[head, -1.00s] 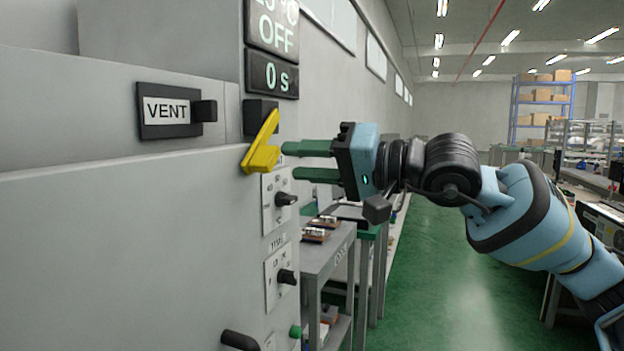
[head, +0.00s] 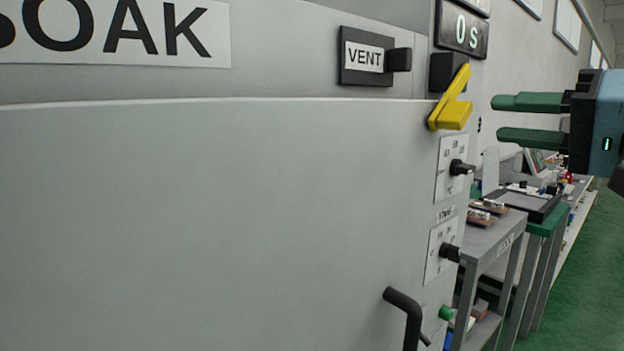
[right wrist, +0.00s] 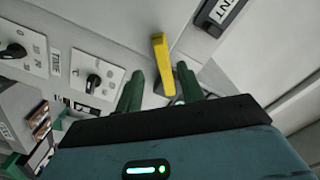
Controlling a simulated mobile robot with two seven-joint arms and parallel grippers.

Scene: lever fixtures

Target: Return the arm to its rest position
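My right gripper (head: 528,118) is at the right edge of the head view, its two green fingers spread apart with nothing between them. The yellow lever (head: 453,103) is on the grey cabinet's corner, tilted, left of the fingertips with a visible gap. In the right wrist view, the yellow lever (right wrist: 161,58) shows beyond the open fingers of the right gripper (right wrist: 161,80), and its lower end is seen between them. My right arm behind the gripper is mostly out of the head view. My left gripper is in neither view.
The grey cabinet (head: 210,220) fills the left and middle. It carries a VENT switch (head: 375,58), two knob panels (head: 452,168) and a black bent handle (head: 405,312). A grey cart (head: 495,240) stands behind it. Green floor (head: 585,270) is open at the lower right.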

